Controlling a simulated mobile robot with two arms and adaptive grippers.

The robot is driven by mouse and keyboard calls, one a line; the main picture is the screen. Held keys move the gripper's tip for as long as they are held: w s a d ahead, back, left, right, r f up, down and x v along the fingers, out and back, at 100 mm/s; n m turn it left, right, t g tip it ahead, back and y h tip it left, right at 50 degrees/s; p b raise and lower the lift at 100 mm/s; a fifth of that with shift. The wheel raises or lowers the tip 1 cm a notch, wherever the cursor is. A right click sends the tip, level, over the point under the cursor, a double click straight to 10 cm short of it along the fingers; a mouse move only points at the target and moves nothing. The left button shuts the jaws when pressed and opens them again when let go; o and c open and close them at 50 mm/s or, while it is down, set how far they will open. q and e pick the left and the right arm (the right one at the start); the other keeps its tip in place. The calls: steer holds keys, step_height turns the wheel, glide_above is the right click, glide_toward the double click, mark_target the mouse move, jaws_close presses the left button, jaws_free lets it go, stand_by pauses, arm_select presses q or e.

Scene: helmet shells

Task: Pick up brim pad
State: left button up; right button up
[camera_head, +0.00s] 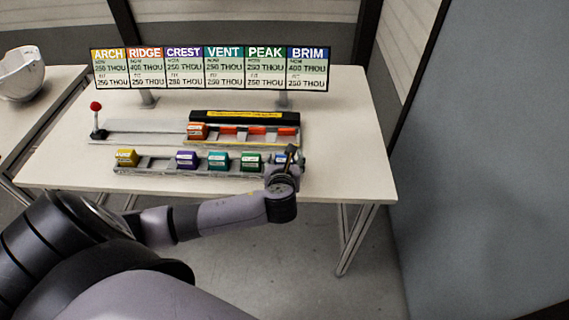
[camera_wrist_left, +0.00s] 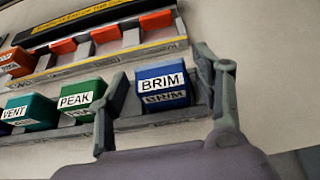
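The blue brim pad (camera_wrist_left: 163,88), labelled BRIM, sits in the right end slot of the front rack (camera_head: 150,172). In the head view only a small blue-and-white part of the brim pad (camera_head: 280,158) shows beside my gripper. My left gripper (camera_wrist_left: 160,105) is open, with one finger on each side of the brim pad. The left finger stands between the brim pad and the green peak pad (camera_wrist_left: 80,97). Whether either finger touches the brim pad cannot be told. The left gripper (camera_head: 290,157) is over the rack's right end in the head view. My right gripper is not in view.
The rack also holds yellow (camera_head: 126,157), purple (camera_head: 187,160) and teal (camera_head: 218,159) pads, with one empty slot. Behind it is a fixture (camera_head: 245,116) with an orange pad (camera_head: 197,131). A red-knobbed lever (camera_head: 96,107) and a sign board (camera_head: 210,69) stand on the table.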

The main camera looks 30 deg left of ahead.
arm_select(q)
steer(key=c, duration=0.9)
steer(key=shift+c, duration=0.2)
